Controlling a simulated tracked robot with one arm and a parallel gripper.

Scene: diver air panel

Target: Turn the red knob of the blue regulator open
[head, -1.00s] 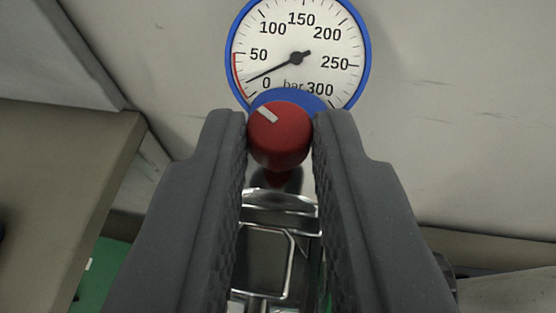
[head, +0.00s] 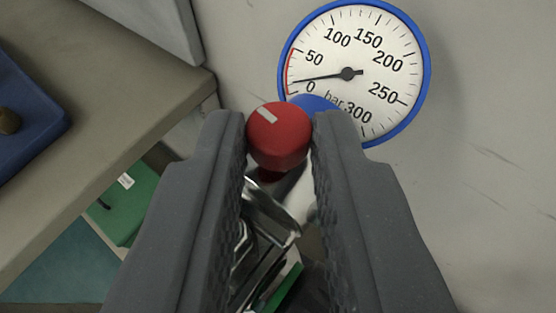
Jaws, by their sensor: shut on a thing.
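The red knob (head: 279,138) with a white mark on its top sits between the fingertips of my gripper (head: 279,130). Both grey fingers touch its sides, and the gripper is shut on it. The blue regulator body (head: 318,103) shows only in part behind the knob; the rest is hidden by the knob and fingers. A blue-rimmed gauge (head: 354,73) marked in bar stands behind it at the upper right. Its black needle points a little above 0, below 50.
A grey-beige bench (head: 120,90) is at the left, with a blue tray (head: 25,125) on it. A green box (head: 127,205) is lower down at the left. Chrome metal parts (head: 268,212) show between my fingers. A pale wall (head: 490,220) fills the right.

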